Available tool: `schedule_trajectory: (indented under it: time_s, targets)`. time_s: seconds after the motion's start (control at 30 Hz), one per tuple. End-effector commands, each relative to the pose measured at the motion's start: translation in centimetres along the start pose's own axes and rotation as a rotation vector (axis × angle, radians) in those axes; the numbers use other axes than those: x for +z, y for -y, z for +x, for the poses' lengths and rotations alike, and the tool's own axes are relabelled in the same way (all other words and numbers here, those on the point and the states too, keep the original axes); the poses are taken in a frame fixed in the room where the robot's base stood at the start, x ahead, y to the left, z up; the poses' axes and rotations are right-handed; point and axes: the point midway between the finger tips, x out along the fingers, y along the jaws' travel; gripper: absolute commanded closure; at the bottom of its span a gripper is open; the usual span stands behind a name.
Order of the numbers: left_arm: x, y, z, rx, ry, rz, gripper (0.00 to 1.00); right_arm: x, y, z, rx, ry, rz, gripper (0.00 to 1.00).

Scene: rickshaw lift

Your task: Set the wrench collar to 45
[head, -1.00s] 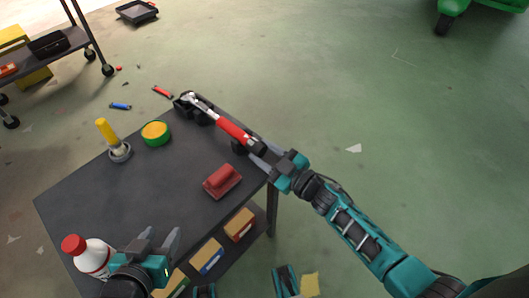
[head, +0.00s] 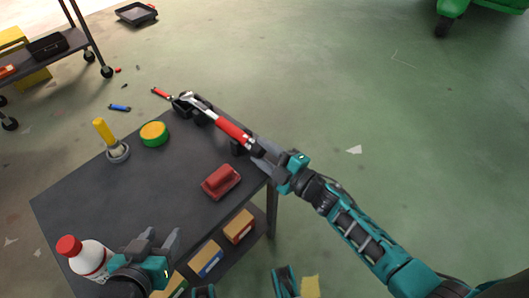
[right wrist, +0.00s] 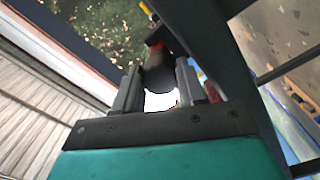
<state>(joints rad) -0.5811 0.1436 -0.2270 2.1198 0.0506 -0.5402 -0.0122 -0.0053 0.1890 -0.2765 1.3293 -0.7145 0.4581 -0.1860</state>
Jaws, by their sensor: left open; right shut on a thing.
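A torque wrench (head: 232,131) with a red grip and silver head lies along the far right edge of the dark table, resting in black holders (head: 198,117). My right gripper (head: 266,162) is shut on the wrench's dark collar end at the table's right corner. In the right wrist view, the dark round collar end (right wrist: 158,78) sits between the fingers of my right gripper (right wrist: 155,92). The number on the collar cannot be read. My left gripper (head: 163,245) is open and empty over the front of the table.
On the table (head: 85,190) are a red-capped white bottle (head: 88,258), a yellow-handled tool (head: 108,138), a green-and-yellow roll (head: 153,134) and a red block-like tool (head: 221,181). Boxes (head: 238,226) sit on the shelf below.

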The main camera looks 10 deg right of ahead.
Motion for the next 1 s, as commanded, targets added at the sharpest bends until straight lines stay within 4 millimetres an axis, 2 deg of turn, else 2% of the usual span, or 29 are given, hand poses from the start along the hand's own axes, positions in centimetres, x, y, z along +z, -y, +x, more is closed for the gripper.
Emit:
schedule_trajectory:
  time_s: [0.47, 0.5, 0.73, 1.0]
  targets:
    - [-0.13, -0.06, 0.01, 0.001, -0.003, -0.001, 0.51, 0.05, 0.04, -0.04, -0.001, 0.002, -0.012, 0.9]
    - [-0.13, -0.06, 0.01, 0.001, -0.003, -0.001, 0.51, 0.05, 0.04, -0.04, -0.001, 0.001, -0.012, 0.56]
    - [-0.06, -0.03, 0.04, 0.0, -0.002, -0.001, 0.51, 0.03, 0.04, -0.02, -0.001, 0.001, -0.011, 0.34]
    - [0.12, 0.02, 0.1, -0.001, 0.002, -0.001, 0.51, 0.02, 0.23, -0.05, -0.004, 0.002, -0.01, 0.34]
